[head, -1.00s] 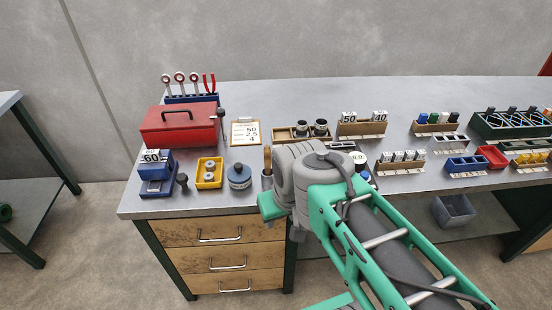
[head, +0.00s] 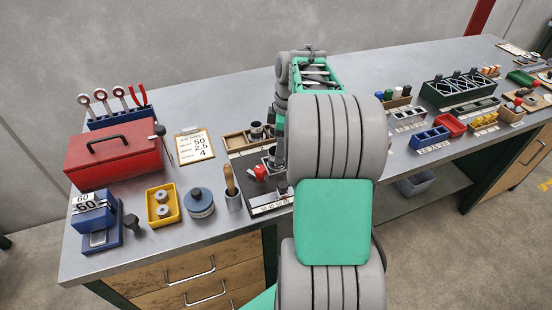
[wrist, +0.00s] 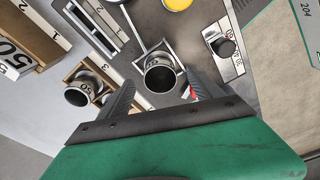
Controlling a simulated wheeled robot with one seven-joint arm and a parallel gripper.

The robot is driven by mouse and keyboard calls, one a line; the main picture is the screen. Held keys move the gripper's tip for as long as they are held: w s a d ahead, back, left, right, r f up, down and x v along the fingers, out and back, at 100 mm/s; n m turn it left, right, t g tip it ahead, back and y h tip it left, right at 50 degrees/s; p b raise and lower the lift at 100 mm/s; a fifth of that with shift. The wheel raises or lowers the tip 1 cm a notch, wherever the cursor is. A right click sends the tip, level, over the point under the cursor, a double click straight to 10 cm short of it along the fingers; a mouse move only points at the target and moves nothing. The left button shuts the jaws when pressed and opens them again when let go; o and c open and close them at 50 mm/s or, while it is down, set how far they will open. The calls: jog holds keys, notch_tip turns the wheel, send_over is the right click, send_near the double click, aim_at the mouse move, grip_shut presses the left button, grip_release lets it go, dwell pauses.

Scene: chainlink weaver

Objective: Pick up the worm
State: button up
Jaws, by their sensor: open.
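My gripper (wrist: 160,82) is open in the wrist view, with a dark finger on each side of a hollow dark cylinder (wrist: 160,76). This cylinder stands in a square metal seat on the dark board; I cannot tell for certain whether it is the worm, or whether the fingers touch it. A similar dark cylinder (wrist: 78,95) stands in the wooden tray (wrist: 76,72) to the left. In the head view my arm hides the gripper and part of the board. The wooden tray (head: 233,142) shows there with a dark cylinder (head: 256,130).
A red part lies by the right finger in the wrist view. A handled tool in a cup (head: 231,190), a blue-grey round container (head: 200,202), a yellow tray (head: 174,214) and a red toolbox (head: 113,155) stand left of my arm.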

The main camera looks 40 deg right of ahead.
aim_at(272, 167)
jog(key=f, duration=0.3)
jog(key=shift+w+a+f, duration=0.25)
jog(key=shift+a+f, duration=0.05)
grip_shut()
dwell(0.5)
